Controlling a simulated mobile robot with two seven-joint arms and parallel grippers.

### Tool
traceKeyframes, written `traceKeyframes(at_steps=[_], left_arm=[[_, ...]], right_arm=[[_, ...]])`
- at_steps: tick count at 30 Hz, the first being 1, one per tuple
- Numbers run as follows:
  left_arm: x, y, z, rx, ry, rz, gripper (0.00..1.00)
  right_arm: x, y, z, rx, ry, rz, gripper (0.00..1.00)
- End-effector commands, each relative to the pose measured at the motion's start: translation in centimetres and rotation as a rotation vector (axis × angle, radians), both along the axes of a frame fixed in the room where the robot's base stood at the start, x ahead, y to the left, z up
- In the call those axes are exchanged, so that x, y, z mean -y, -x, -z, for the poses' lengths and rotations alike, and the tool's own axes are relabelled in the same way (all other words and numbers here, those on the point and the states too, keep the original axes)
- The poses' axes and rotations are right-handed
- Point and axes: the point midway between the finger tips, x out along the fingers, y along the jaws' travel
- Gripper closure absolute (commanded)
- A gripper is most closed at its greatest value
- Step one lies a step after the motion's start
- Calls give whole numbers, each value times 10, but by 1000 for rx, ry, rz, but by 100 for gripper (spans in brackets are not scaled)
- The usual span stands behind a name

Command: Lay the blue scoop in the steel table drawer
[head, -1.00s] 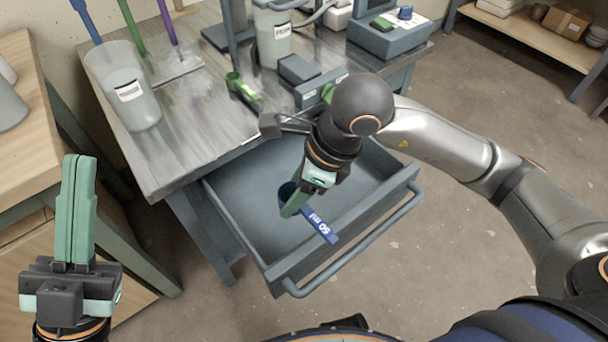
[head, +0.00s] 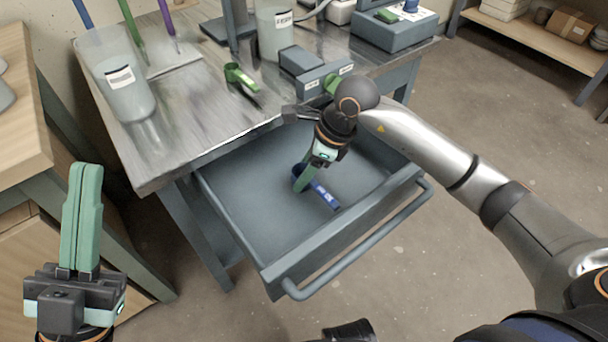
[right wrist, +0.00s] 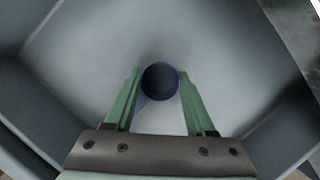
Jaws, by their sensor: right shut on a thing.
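The blue scoop (head: 325,197) is inside the open steel table drawer (head: 240,208), low over its floor; whether it touches the floor I cannot tell. Its handle points towards the drawer's front right. My right gripper (head: 299,188) reaches down into the drawer and is shut on the scoop near its cup. In the right wrist view the scoop's round dark cup (right wrist: 160,82) sits between the green fingers, and its handle is mostly hidden. My left gripper (head: 84,168) is at the left, away from the drawer, its fingers together and empty.
The steel table (head: 185,115) above the drawer carries a green scoop (head: 240,77), a clear beaker (head: 125,88) with coloured sticks, grey boxes (head: 322,77) and a labelled container (head: 275,32). The drawer handle (head: 365,245) juts out in front. The drawer floor around the scoop is clear.

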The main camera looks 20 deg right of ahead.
Motion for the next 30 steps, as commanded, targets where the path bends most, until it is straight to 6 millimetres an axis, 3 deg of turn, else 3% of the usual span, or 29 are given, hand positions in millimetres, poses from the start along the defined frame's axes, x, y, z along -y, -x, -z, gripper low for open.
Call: traceKeyframes(at_steps=[11,12,20,30], left_arm=[[2,1,7,-2,-12,12,100],[3,0,7,-2,-12,12,100],[3,1,6,-1,-12,12,100],[2,1,0,1,-5,9,100]], right_arm=[[0,-1,7,3,0,1,100],[0,0,8,2,0,1,44],[0,0,7,2,0,1,15],[1,0,0,3,0,1,15]])
